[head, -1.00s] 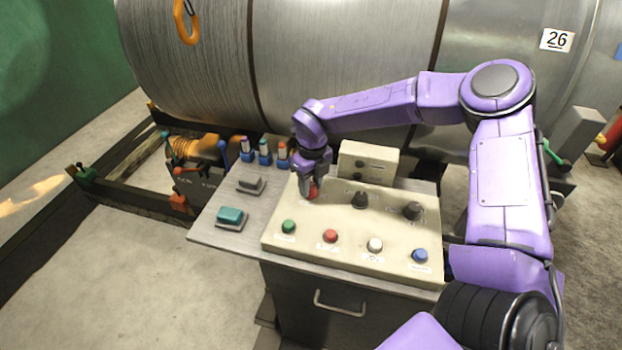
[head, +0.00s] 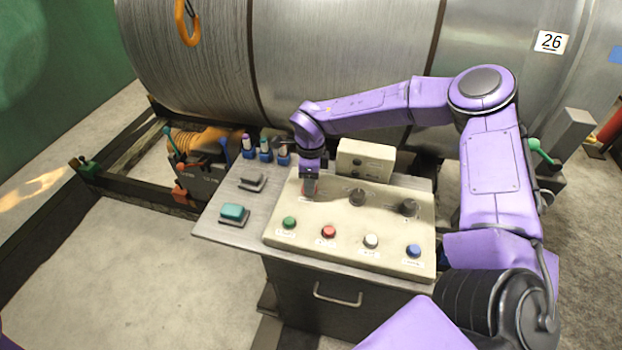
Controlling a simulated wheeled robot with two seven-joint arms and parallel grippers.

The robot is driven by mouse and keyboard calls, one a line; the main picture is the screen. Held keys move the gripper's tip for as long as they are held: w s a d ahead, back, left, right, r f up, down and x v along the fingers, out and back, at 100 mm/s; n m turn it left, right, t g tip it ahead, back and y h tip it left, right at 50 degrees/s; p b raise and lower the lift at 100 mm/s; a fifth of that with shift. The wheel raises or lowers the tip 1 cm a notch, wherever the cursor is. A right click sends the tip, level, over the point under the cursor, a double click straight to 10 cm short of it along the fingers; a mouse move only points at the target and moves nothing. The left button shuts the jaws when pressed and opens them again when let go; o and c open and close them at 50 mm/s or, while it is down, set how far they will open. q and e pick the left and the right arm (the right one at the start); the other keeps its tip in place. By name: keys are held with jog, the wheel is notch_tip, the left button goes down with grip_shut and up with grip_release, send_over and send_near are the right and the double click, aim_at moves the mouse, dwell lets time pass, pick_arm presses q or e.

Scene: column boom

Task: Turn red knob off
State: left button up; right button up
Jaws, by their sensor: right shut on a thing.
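The red knob (head: 314,187) sits at the back left of the beige control panel (head: 385,232), mostly hidden behind my right gripper. My right gripper (head: 309,192) points down from above and is shut on the red knob. Only a bit of red shows beside the fingers, so the knob's pointing direction cannot be told. My left gripper is not in view.
Two black knobs (head: 357,197) (head: 407,207) stand right of the red knob. Green (head: 289,222), red (head: 328,231), white (head: 371,240) and blue (head: 413,250) buttons line the panel's front. A beige box (head: 366,158) stands behind. Teal (head: 233,212) and grey (head: 251,180) blocks lie left.

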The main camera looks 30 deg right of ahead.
jog(key=shift+s+a+f, duration=0.1)
jog(key=shift+s+f, duration=0.1)
dwell(0.4)
jog(key=o, duration=0.9)
jog(key=shift+o, duration=0.8)
jog(key=shift+w, duration=0.2)
notch_tip(320, 180, up, 11)
jog(key=b, duration=0.2)
jog(key=shift+w+f, duration=0.15)
jog(key=shift+f, duration=0.05)
